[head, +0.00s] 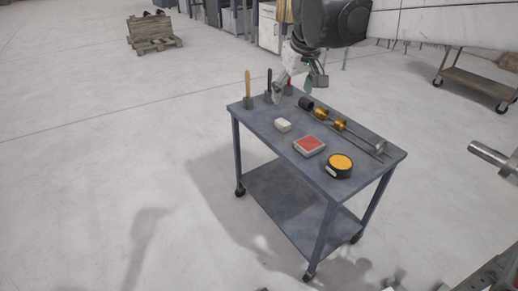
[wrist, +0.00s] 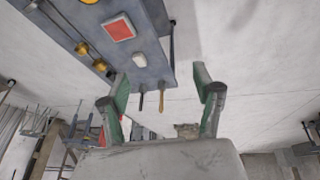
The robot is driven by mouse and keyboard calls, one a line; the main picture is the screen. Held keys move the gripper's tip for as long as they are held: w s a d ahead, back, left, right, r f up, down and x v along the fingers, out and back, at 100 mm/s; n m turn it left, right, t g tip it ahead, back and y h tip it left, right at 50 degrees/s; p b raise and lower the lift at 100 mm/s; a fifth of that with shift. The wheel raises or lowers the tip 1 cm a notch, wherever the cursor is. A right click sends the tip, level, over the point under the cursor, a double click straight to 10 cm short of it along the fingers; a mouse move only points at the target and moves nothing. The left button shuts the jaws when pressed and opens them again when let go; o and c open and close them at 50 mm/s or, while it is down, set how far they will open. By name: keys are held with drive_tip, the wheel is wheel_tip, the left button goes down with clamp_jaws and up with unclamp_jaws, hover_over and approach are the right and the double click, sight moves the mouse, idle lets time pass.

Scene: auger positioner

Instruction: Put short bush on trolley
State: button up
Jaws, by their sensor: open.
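The trolley (head: 262,118) is a blue-grey wheeled table with a lower shelf; it also shows at the upper left of the wrist view (wrist: 150,45). Two gold ring-like pieces (head: 321,113) and (head: 340,124) lie with metal rods on its top, beside a short dark cylinder (head: 306,103). I cannot tell which piece, if any, is the short bush. My gripper (head: 292,88) is over the trolley's far edge, near upright handles. In the wrist view its green-padded fingers (wrist: 160,92) are wide apart, with nothing between them.
The trolley top also holds a red-topped box (head: 309,145), a yellow-and-black round item (head: 340,165), a whitish block (head: 283,125) and a wooden-handled tool (head: 248,84). A metal shaft (head: 492,158) juts in at the right.

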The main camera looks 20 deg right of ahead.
drive_tip(key=s+a+f, duration=0.3)
drive_tip(key=s, duration=0.3)
drive_tip(key=s+a+f+t, duration=0.1)
drive_tip(key=s+a+f, duration=0.2)
drive_tip(key=s, duration=0.3)
drive_tip(key=s+a+f+m+t+y, duration=0.1)
drive_tip(key=s+a+f, duration=0.3)
drive_tip(key=s, duration=0.3)
drive_tip(key=shift+f, duration=0.15)
drive_tip(key=shift+a, duration=0.1)
drive_tip(key=shift+r+p, duration=0.55)
